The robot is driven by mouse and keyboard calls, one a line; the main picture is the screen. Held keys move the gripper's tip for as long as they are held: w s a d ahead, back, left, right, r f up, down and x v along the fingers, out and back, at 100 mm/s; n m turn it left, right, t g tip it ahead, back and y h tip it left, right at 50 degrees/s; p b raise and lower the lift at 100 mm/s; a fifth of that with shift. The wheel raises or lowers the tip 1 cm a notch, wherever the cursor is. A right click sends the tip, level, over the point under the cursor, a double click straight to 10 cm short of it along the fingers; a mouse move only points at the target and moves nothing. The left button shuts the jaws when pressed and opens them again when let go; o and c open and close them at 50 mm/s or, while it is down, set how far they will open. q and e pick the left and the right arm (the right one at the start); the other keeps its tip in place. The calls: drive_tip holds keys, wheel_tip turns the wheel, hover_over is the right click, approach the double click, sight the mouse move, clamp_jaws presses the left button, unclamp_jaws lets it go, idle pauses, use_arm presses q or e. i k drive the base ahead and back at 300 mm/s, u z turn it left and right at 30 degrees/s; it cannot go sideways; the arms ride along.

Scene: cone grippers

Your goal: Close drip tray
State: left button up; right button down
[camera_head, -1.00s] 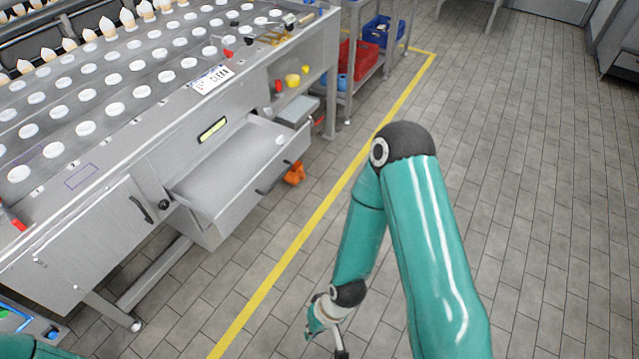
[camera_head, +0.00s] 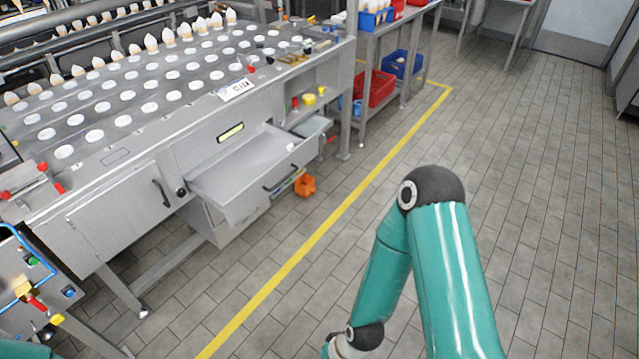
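The drip tray (camera_head: 240,172) is a grey metal drawer pulled out of the front of the machine (camera_head: 130,190). Its inside shows, with a small pale thing near its right end. A dark handle (camera_head: 281,181) sits on its front face. My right arm reaches down at the lower right, apart from the tray, with floor between them. Its gripper is cut off by the bottom edge. Only a sliver of my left arm shows at the lower left corner; its gripper is out of view.
A yellow floor line (camera_head: 320,235) runs in front of the machine. An orange container (camera_head: 305,186) stands on the floor by the tray. A red crate (camera_head: 376,88) and a blue crate (camera_head: 403,64) sit on a rack behind. A control panel (camera_head: 35,290) stands at the lower left. The tiled floor at right is clear.

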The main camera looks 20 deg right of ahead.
sight(234, 181)
drive_tip(key=u, duration=0.15)
drive_tip(key=i, duration=0.9)
drive_tip(key=z, duration=0.2)
drive_tip(key=k, duration=0.9)
drive_tip(key=u, duration=0.2)
drive_tip(key=i, duration=0.9)
drive_tip(key=z, duration=0.05)
